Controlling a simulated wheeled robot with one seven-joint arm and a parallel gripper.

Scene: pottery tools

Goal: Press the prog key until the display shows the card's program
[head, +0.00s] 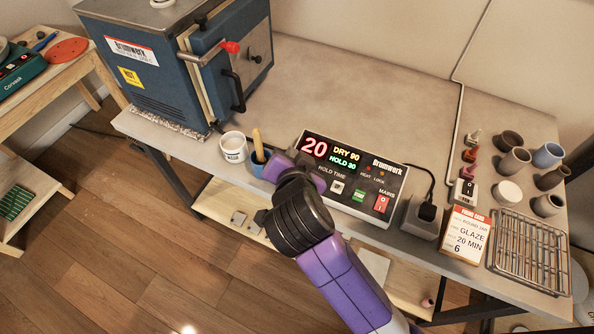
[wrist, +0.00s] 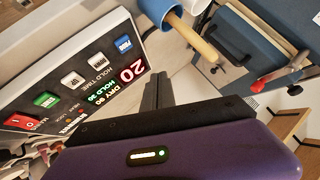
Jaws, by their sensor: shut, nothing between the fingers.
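The white controller with a black panel (head: 375,175) lies on the bench. Its display (head: 330,152) shows a red 20, a yellow DRY 90 and a green HOLD line whose number is hard to read. In the wrist view a blue key (wrist: 123,44), likely prog, sits at the panel's end; my arm hides it in the head view. The firing card (head: 466,236) reads GLAZE, 20 MIN and 6; its smaller print is unclear. My gripper (wrist: 158,78) is shut and empty, beside the panel's display end and apart from the blue key.
A white mug (head: 233,147) and a blue cup (head: 258,160) with a wooden-handled tool stand left of the controller. The blue kiln (head: 180,60) is behind them. The bench behind is clear.

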